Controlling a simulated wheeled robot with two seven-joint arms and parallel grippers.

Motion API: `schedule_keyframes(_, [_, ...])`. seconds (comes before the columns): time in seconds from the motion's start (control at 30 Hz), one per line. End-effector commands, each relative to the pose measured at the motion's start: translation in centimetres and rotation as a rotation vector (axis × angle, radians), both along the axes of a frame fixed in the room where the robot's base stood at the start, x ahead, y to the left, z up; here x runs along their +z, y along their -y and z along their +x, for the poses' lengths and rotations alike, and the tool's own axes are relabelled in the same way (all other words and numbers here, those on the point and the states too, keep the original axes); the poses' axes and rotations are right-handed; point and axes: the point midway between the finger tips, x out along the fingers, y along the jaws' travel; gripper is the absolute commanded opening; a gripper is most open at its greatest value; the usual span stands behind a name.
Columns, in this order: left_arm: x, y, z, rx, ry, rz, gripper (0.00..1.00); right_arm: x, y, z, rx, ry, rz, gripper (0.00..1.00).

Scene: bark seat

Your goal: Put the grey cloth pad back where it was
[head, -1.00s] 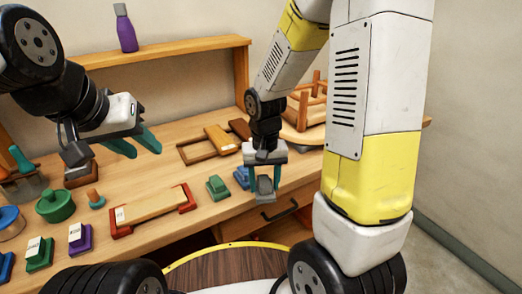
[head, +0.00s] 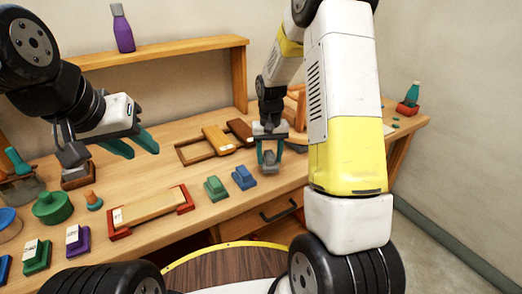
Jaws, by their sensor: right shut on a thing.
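My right gripper (head: 269,160) is shut on the grey cloth pad (head: 270,157), a small grey piece between its teal fingers. It holds the pad over the right part of the workbench, to the right of and behind a small blue block (head: 243,178). I cannot tell whether the pad touches the bench. My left gripper (head: 132,146) is open and empty above the left part of the bench. The spot where the pad was before cannot be made out.
A green block (head: 216,189) sits left of the blue one. A red-ended wooden holder (head: 150,207) lies further left. Wooden frames (head: 210,145) lie behind. An upturned stool (head: 297,112) is partly hidden by my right arm. A green bottle in a red stand (head: 408,105) is far right.

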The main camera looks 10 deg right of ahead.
Motion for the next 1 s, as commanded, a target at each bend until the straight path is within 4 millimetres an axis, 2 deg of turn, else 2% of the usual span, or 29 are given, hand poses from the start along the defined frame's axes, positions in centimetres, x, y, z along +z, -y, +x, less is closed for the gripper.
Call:
schedule_keyframes(0.03, [0.0, 0.0, 0.0, 0.0, 0.0, 0.0, 0.36, -1.0, 0.0, -0.1, 0.0, -0.005, -0.001, 0.05])
schedule_keyframes(0.13, [0.0, 0.0, 0.0, 0.0, 0.0, 0.0, 0.36, -2.2, 0.0, -0.1, -0.001, -0.003, -0.001, 0.05])
schedule_keyframes(0.5, [0.0, 0.0, 0.0, 0.0, 0.0, 0.0, 0.36, -2.6, 0.0, -0.1, -0.001, 0.0, 0.0, 0.05])
schedule_keyframes(0.53, [0.0, 0.0, 0.0, 0.0, 0.0, 0.0, 0.36, -2.6, 0.0, -0.1, -0.001, 0.0, 0.0, 0.55])
schedule_keyframes(0.6, [0.0, 0.0, 0.0, 0.0, 0.0, 0.0, 0.36, -2.5, 0.0, -0.1, -0.001, 0.0, 0.0, 0.69])
schedule_keyframes(1.0, [0.0, 0.0, 0.0, 0.0, 0.0, 0.0, 0.36, -2.1, 0.0, 0.0, -0.001, 0.002, 0.0, 0.71])
